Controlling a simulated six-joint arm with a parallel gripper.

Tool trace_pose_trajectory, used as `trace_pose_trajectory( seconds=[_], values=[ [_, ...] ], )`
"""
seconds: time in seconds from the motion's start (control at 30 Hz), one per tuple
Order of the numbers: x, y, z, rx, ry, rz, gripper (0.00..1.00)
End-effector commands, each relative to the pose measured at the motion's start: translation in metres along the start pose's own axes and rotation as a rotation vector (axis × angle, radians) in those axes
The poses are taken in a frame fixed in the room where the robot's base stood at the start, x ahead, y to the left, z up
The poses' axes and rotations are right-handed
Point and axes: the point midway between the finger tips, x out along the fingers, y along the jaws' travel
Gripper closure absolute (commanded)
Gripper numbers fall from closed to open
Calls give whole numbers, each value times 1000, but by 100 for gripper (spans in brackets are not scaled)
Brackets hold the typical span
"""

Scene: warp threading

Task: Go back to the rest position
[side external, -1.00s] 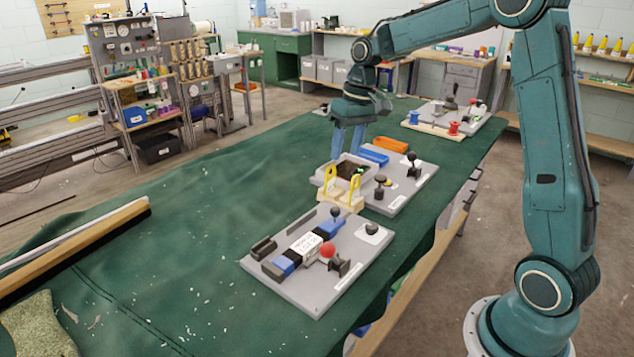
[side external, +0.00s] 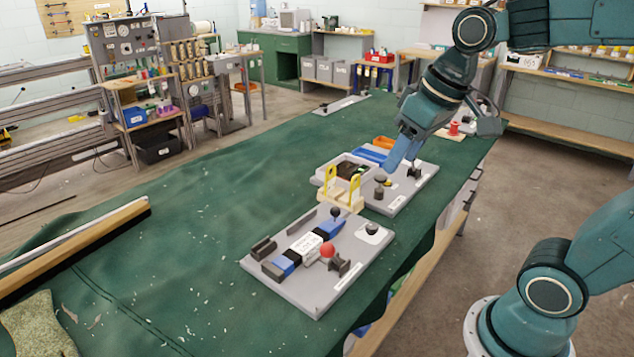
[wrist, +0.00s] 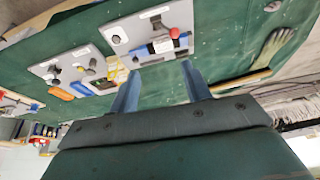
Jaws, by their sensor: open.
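My gripper (side external: 404,150) has blue fingers and hangs tilted in the air above the right part of the middle grey board (side external: 408,196) in the side view. In the wrist view my gripper (wrist: 160,80) shows two blue fingers spread apart with nothing between them. The nearest grey board (side external: 300,290) carries a blue and black block with a white label (side external: 305,243) and a red ball knob (side external: 327,250).
A red spool (side external: 454,128) is farther back, partly behind my arm. A long wooden-edged bar (side external: 80,245) lies at the left. The middle of the green table is clear.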

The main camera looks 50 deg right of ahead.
Motion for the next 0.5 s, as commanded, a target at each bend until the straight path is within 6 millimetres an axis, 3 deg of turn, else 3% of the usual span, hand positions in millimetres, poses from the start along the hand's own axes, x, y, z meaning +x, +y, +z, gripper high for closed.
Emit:
trace_pose_trajectory(
  seconds=[0.3,0.5],
  values=[
    [-10,-8,59,-36,91,10,52],
    [-9,-9,78,-46,120,12,52]
  ],
)
